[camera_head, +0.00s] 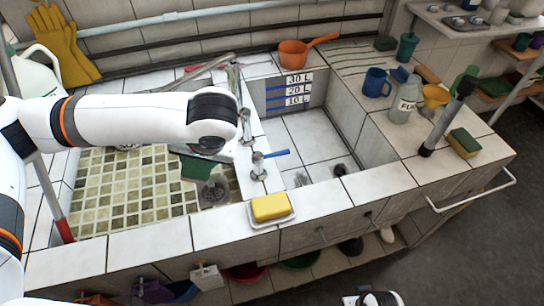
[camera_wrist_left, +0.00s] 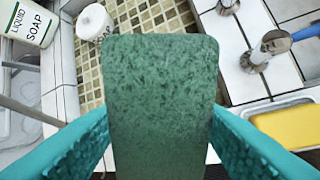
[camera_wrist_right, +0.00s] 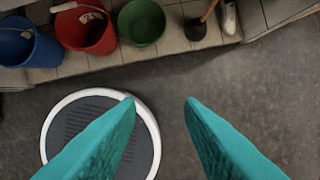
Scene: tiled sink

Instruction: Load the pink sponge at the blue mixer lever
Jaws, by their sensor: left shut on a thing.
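My left gripper (camera_head: 200,157) hangs over the left basin, left of the mixer. In the left wrist view its teal fingers (camera_wrist_left: 160,112) are shut on a green-faced sponge (camera_wrist_left: 160,75). Its other faces are hidden, so I cannot tell whether it is pink elsewhere. The blue mixer lever (camera_head: 277,153) points right from a metal mixer body (camera_head: 258,167) on the divider between the basins. It also shows at the right edge of the left wrist view (camera_wrist_left: 306,33), apart from the sponge. My right gripper (camera_wrist_right: 159,102) is open and empty above the floor.
A yellow sponge (camera_head: 270,207) lies in a white dish on the front rim, close to the mixer. A small pink-red thing (camera_head: 194,68) is at the back wall. An orange pan (camera_head: 295,54), blue mug (camera_head: 376,83) and bottles stand on the surround. The right basin is mostly clear.

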